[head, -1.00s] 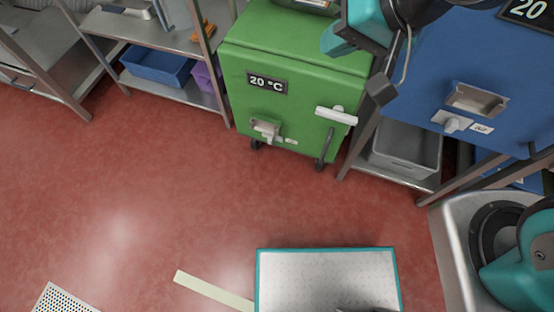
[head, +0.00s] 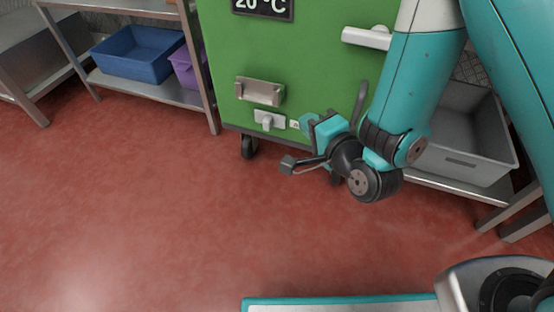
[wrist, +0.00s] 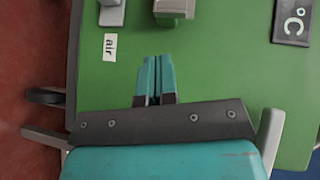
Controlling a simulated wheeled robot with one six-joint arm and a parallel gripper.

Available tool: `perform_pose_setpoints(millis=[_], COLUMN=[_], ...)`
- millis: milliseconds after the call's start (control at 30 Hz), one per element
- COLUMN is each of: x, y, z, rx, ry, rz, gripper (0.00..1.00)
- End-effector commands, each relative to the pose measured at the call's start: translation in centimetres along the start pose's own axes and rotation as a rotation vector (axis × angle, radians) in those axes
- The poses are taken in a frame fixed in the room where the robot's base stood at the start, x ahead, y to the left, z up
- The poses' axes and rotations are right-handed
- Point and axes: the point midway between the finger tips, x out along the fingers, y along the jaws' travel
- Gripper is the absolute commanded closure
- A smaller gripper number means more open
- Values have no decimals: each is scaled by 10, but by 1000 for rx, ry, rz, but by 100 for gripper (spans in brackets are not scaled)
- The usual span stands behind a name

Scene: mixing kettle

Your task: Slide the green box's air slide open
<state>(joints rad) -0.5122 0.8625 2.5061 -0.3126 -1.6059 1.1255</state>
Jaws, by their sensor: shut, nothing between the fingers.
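The green box (head: 325,62) stands upright ahead of me, its front face also filling much of the wrist view (wrist: 215,70). Its air slide is a small pale knob on a plate (head: 268,121), below a metal vent housing (head: 259,92). The white "air" label (wrist: 110,47) is beside it. In the wrist view the slide knob (wrist: 112,12) is cut by the top edge, as is the housing (wrist: 174,8). My gripper (head: 308,124) is shut and empty, in front of the face, right of the slide and apart from it. I cannot tell whether the fingertips (wrist: 154,60) touch the face.
A white door handle (head: 366,38) and a dark lever (head: 360,104) are on the box's right side, near my arm. A grey bin (head: 465,135) sits on a low shelf to the right. A blue bin (head: 138,54) is on the left shelf. The red floor is clear.

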Motion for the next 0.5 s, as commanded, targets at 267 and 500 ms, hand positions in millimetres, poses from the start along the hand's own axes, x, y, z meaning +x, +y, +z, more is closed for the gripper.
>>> perform_pose_setpoints(millis=[267,500], x=[5,2], y=[109,120], z=[12,12], rx=[113,142], ry=[64,77], rz=[-145,-190], gripper=[100,100])
